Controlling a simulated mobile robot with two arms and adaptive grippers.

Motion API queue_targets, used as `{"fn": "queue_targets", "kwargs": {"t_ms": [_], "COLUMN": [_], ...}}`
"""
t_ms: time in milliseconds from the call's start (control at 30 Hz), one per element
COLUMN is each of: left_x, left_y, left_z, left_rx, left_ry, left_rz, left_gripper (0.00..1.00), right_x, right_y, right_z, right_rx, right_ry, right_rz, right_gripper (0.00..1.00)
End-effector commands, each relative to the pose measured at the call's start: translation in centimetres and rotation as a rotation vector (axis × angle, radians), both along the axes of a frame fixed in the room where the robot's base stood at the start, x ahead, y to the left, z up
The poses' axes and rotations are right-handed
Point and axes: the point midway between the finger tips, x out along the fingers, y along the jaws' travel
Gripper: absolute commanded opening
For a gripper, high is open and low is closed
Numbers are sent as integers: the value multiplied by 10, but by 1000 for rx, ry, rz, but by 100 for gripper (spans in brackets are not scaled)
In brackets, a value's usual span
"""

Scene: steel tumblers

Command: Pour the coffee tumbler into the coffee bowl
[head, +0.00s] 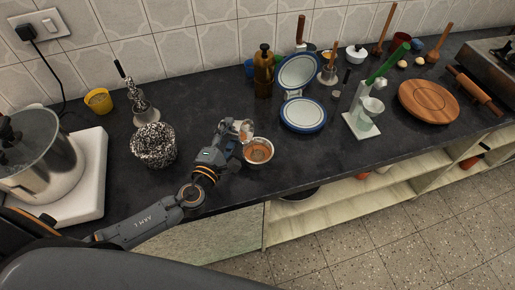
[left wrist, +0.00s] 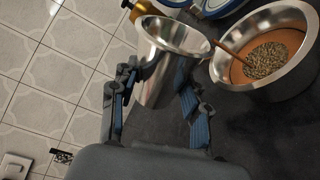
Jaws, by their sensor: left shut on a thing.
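The shiny steel coffee tumbler (left wrist: 158,78) is in my left gripper (head: 238,138). In the left wrist view the fingers (left wrist: 158,110) are shut around its sides. Its mouth shows bare steel inside; its deeper inside is hidden. It also shows in the head view (head: 246,127), just behind and left of the coffee bowl (head: 258,151). The steel bowl (left wrist: 305,75) stands on the counter with an orange-brown inside and a heap of greenish-brown grains. A thin brown streak lies between the tumbler's lip and the heap; I cannot tell whether it is a stream or a stick.
A speckled pot (head: 154,146) stands left of my gripper, with a big steel pot (head: 40,160) further left. Blue-rimmed plates (head: 303,114), a brown bottle (head: 263,72) and a white stand (head: 361,122) are right of the bowl. The counter front edge is close to the bowl.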

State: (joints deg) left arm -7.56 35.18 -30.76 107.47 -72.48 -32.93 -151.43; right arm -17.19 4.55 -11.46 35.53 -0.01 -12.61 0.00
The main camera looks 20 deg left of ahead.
Motion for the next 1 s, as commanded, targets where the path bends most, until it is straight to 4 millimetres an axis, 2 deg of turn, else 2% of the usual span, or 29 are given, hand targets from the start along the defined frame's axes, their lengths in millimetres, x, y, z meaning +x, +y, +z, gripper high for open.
{"fn": "queue_targets", "kwargs": {"t_ms": [1000], "left_x": [-2], "left_y": [-11], "left_z": [7], "left_rx": [109], "left_ry": [-22], "left_rz": [0], "left_gripper": [8], "right_x": [0], "right_y": [-1], "right_z": [17], "right_rx": [-1], "right_ry": [0], "right_rz": [0], "right_gripper": [40]}}
